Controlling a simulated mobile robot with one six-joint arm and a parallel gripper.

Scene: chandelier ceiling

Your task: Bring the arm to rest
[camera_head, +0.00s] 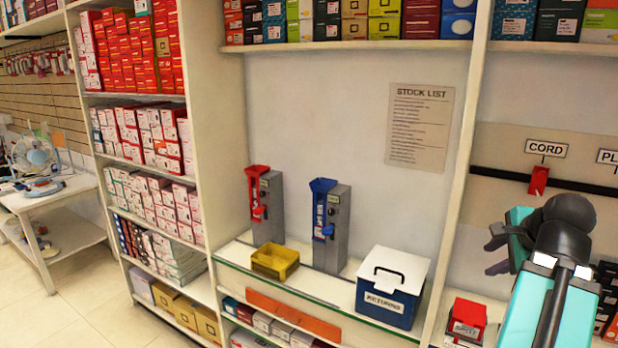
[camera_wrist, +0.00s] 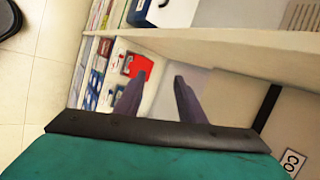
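My gripper (camera_head: 493,250) is at the right in the head view, in front of the wall with the hanging labels. Its dark fingers point left. In the wrist view my gripper (camera_wrist: 161,80) shows two dark fingers standing apart, with nothing between them. They are open and empty. A red item (camera_wrist: 138,68) on a shelf lies beyond the left finger in that view. My arm comes up from the lower right of the head view in teal and black.
A counter (camera_head: 320,285) holds a red-fronted dispenser (camera_head: 265,205), a blue-fronted dispenser (camera_head: 331,225), a yellow tray (camera_head: 275,262) and a blue box with white lid (camera_head: 391,287). A red box (camera_head: 467,318) sits near my arm. A shelf upright (camera_head: 462,180) stands left of my gripper.

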